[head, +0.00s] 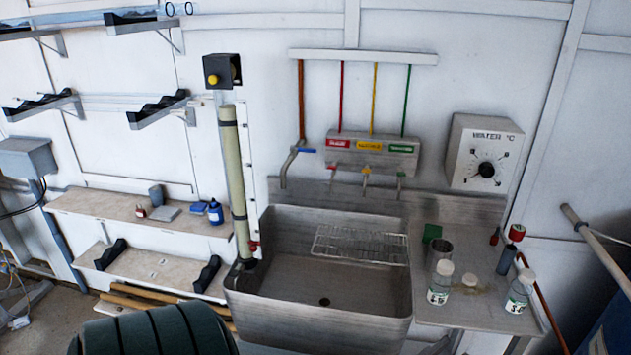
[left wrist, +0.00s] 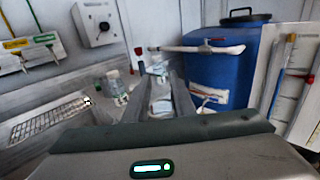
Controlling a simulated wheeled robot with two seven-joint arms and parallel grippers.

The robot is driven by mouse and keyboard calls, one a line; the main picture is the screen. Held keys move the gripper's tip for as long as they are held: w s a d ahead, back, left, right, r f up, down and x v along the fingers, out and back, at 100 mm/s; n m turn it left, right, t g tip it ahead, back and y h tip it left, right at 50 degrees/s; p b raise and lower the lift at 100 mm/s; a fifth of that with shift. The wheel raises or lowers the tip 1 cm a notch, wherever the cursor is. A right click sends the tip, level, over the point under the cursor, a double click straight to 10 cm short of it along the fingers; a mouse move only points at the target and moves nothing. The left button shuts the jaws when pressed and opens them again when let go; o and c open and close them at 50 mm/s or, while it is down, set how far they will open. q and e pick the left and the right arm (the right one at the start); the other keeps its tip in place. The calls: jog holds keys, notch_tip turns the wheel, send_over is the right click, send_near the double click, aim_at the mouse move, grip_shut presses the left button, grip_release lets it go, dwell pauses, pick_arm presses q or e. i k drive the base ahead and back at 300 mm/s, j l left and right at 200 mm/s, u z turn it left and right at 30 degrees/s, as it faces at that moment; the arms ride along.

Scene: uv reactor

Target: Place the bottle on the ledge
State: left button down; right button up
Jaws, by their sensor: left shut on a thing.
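My left gripper (left wrist: 158,92) is in the left wrist view, its two dark fingers shut on a small pale, bluish-white bottle (left wrist: 160,105); its shape is partly hidden by the fingers. My left gripper and this bottle do not show in the head view. Two clear bottles with white caps and green labels stand upright on the steel counter, one by the sink (head: 439,284) and one near the right edge (head: 519,293). A beige ledge (head: 95,203) runs along the wall at left; a blue bottle (head: 215,211) stands at its right end. My right gripper is in neither view.
The steel sink (head: 280,290) has a wire rack (head: 360,244) across its back. A steel beaker (head: 439,252) stands on the counter. A lower ledge (head: 150,268) carries black holders. The upper ledge also holds small containers; its left part is clear. A blue drum (left wrist: 225,65) stands at right.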

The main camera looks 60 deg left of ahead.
aim_at(329, 239)
jog(key=i+u, duration=0.25)
jog(key=u, duration=0.15)
jog(key=i+u, duration=0.2)
jog(key=u, duration=0.2)
jog(key=i+u, duration=0.25)
jog(key=u, duration=0.15)
jog(key=i+u, duration=0.3)
jog(key=i+l+u, duration=0.2)
jog(key=u, duration=0.15)
jog(key=i, duration=0.1)
